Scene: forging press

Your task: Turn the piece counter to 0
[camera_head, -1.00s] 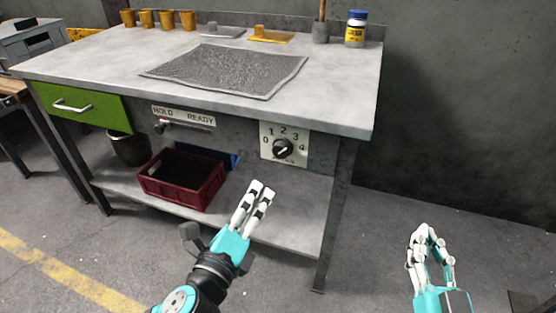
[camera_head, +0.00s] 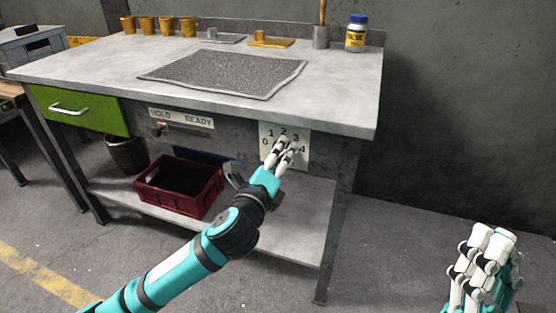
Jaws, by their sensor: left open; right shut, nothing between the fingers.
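The piece counter (camera_head: 303,158) is a pale plate with a dial on the front of the workbench, right of the HOLD/READY strip. The numbers 0 to 4 run in an arc around its knob. My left gripper (camera_head: 281,146) is open, with its white fingers in front of the plate's middle. It hides the knob and its pointer, and I cannot tell whether the fingers touch the knob. My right gripper (camera_head: 488,245) is shut and empty at the lower right, away from the bench.
The workbench (camera_head: 335,105) has a grey mat (camera_head: 225,72) on top. A HOLD/READY slider (camera_head: 182,118) and green drawer (camera_head: 80,108) are on its front. A red crate (camera_head: 180,187) stands on the lower shelf. The floor right of the bench is clear.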

